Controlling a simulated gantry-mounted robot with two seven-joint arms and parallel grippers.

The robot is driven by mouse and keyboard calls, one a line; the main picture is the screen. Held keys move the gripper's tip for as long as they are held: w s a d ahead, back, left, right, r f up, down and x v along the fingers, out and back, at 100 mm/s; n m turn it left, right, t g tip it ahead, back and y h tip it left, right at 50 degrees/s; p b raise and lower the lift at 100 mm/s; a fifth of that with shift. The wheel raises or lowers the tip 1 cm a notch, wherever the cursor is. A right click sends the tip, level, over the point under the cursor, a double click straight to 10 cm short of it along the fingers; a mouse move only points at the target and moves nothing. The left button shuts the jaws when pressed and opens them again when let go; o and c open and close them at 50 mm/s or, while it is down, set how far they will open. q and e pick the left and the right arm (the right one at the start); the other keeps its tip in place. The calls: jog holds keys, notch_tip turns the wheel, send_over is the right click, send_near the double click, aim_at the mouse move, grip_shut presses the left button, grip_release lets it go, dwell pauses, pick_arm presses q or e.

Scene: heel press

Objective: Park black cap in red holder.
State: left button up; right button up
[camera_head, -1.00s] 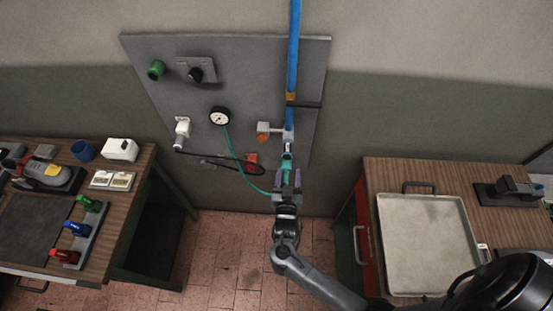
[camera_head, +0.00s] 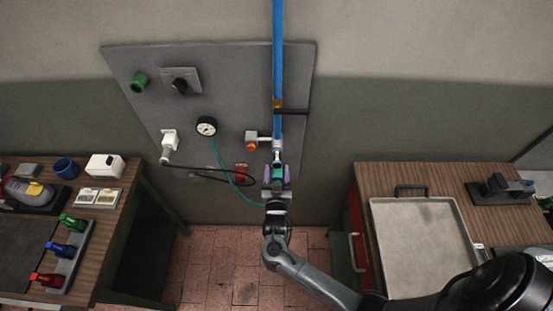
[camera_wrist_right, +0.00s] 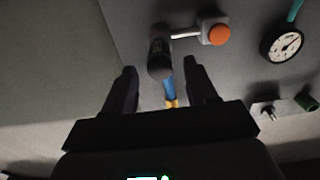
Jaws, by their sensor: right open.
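My right gripper (camera_head: 278,174) is open below the pipe fitting on the wall panel, with its fingers pointing up. In the right wrist view (camera_wrist_right: 161,88) its two dark fingers stand apart. A dark cylindrical piece, which looks like the black cap (camera_wrist_right: 159,55), shows beyond and between the fingertips, at the end of the fitting. I see no clear contact with the fingers. The head view does not show the cap clearly. A red piece low on the panel, likely the red holder (camera_head: 241,172), is left of the gripper. My left gripper is not in view.
A valve with an orange button (camera_head: 252,146) sticks out left of the blue pipe (camera_head: 279,60). A black cable and a teal hose (camera_head: 222,165) hang near the red piece. A gauge (camera_head: 206,127) is higher left. Benches stand on both sides, with a metal tray (camera_head: 412,205) on the right.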

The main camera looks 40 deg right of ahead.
aim_at(277, 159)
jog(key=shift+b+x, duration=0.95)
jog(key=shift+x, duration=2.1)
grip_shut()
jog(key=shift+a, duration=0.1)
